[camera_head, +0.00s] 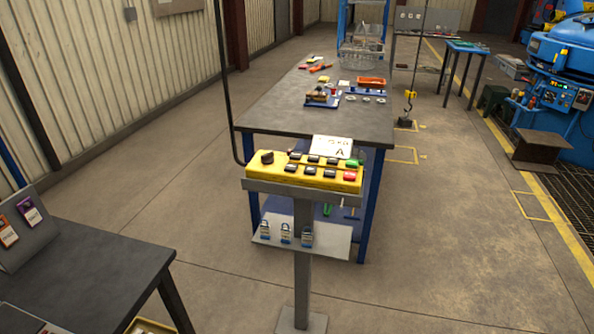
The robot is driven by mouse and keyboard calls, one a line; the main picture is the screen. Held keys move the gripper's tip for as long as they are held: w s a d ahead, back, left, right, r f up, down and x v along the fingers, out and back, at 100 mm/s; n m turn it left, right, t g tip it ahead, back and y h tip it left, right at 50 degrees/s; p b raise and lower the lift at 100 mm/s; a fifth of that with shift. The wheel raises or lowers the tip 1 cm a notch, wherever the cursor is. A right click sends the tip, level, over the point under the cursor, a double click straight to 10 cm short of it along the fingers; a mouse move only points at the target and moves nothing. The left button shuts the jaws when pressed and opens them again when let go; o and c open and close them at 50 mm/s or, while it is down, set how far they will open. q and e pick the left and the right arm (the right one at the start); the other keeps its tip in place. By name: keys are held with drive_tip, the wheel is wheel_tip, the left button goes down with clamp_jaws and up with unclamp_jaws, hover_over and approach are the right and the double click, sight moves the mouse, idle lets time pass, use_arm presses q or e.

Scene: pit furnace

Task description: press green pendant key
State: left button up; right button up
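A yellow pendant box (305,180) lies on a grey stand in the middle of the head view. Its top has a black knob at the left, several dark keys, and two coloured keys at the right end. The green pendant key (352,163) is at the far right corner of the box. A red key (350,176) is right in front of it.
Padlocks (286,234) stand on a grey shelf below the box. A workbench (265,117) with tools is behind it. A dark table (85,275) is at the lower left. Open floor (430,255) lies to the right. A black cable (222,70) hangs at the box's left.

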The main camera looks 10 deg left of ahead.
use_arm(q)
drive_tip(key=shift+c, duration=0.4)
clamp_jaws()
drive_tip(key=shift+a, duration=0.1)
idle(1.1)
